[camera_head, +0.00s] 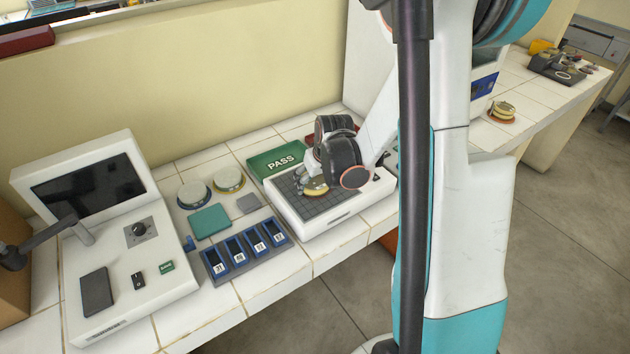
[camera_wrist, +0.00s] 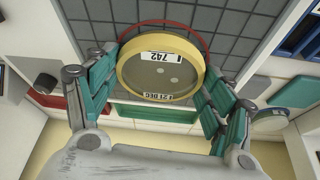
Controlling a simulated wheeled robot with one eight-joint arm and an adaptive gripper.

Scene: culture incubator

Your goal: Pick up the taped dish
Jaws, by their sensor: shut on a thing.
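The taped dish (camera_wrist: 185,77) is round, with a yellow band around its rim, a label reading 742 and a date label. In the wrist view it lies between the teal finger pads of my gripper (camera_wrist: 158,82), which is shut on it. In the head view the dish (camera_head: 316,190) shows as a yellow edge below my dark gripper (camera_head: 322,180), which partly hides it. The dish is over the dark gridded plate of a white device (camera_head: 330,224); I cannot tell if it still touches the plate. A red ring on the grid shows behind it.
A green PASS tray (camera_head: 281,159) stands behind the device. To its left are two round dishes (camera_head: 193,193) (camera_head: 229,179), a teal pad (camera_head: 210,221) and a rack with blue-framed slots (camera_head: 244,249). A monitor console (camera_head: 100,230) stands further left.

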